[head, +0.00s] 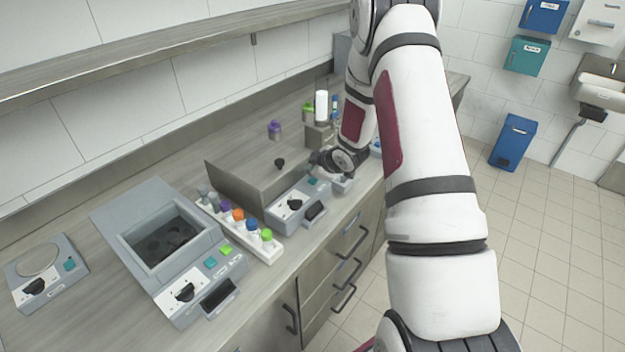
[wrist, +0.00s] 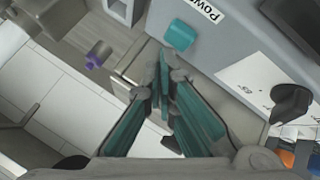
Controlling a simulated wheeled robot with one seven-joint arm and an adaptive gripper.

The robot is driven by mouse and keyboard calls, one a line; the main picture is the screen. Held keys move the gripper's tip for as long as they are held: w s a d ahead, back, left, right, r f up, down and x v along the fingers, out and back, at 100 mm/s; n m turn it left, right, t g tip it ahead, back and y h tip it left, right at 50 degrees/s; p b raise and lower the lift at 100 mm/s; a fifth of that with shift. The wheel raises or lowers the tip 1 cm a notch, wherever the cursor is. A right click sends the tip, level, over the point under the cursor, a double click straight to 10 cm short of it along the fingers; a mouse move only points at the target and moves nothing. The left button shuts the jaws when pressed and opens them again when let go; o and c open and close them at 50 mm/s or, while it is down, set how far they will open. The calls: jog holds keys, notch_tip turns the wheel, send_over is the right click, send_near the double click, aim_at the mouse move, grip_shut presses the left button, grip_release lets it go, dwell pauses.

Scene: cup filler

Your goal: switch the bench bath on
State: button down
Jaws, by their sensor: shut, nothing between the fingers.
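A large grey unit with an open dark well, which looks like the bench bath (head: 105,215), stands at the left of the bench in the head view. My gripper (head: 325,165) is at the smaller grey unit (head: 285,222) farther right. In the wrist view my gripper (wrist: 166,65) is shut and empty. Its tips are close to a teal button (wrist: 180,35) beside a "Power" label (wrist: 205,8); I cannot tell whether they touch it.
A white rack (head: 262,252) of coloured-capped tubes stands between the two units. An upright metal panel (head: 240,185) stands behind the smaller unit. A round-plate device (head: 38,262) is at far left. A purple-capped bottle (head: 274,130) stands farther back. The floor at right is open.

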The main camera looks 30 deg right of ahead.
aim_at(311, 181)
jog(key=shift+f, duration=0.1)
dwell(0.4)
jog(key=shift+f, duration=0.55)
dwell(0.5)
jog(key=shift+r, duration=0.65)
jog(key=shift+p, duration=0.3)
jog(key=shift+r+p, duration=0.9)
jog(key=shift+r, duration=2.1)
